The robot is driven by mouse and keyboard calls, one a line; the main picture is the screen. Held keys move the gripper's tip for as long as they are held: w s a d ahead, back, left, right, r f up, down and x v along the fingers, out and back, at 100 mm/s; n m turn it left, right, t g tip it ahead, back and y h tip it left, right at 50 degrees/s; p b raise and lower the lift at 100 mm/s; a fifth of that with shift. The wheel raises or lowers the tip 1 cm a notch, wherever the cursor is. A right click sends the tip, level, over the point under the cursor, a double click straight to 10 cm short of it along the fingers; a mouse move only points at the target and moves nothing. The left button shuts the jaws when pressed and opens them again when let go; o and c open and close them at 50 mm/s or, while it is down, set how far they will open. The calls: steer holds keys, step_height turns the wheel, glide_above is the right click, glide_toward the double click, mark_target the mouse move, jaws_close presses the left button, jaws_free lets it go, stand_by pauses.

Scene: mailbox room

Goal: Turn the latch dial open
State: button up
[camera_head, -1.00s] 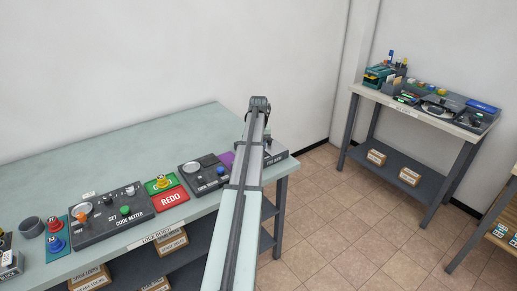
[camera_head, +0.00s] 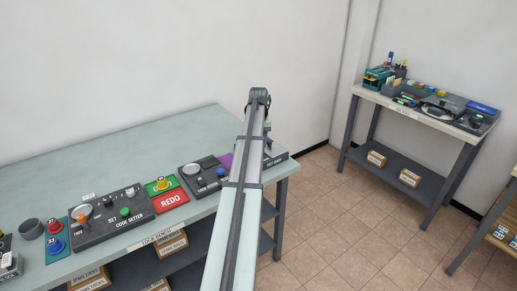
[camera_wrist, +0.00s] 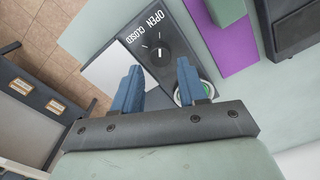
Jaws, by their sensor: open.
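The latch dial (camera_wrist: 160,54) is a round black knob on a dark panel (camera_wrist: 180,25) in the wrist view, with a white pointer mark and the printed words OPEN and CLOSED beside it. My gripper (camera_wrist: 157,72) is open, with one blue finger on each side of the view just below the dial. Nothing is between the fingers, and I cannot tell their height above the panel. In the head view my arm hides the dial; part of its dark box (camera_head: 279,156) shows at the bench's right end.
A green button (camera_wrist: 188,92) is partly behind the right finger. A purple mat (camera_wrist: 234,57) and a dark device (camera_wrist: 292,25) lie to the right. In the head view, the code setter (camera_head: 108,218) and a red REDO pad (camera_head: 170,200) stand farther left on the bench (camera_head: 120,150).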

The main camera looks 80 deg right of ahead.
step_height(320, 180, up, 10)
steer(key=shift+f, duration=0.2)
steer(key=shift+w, duration=0.1)
stand_by(0.6)
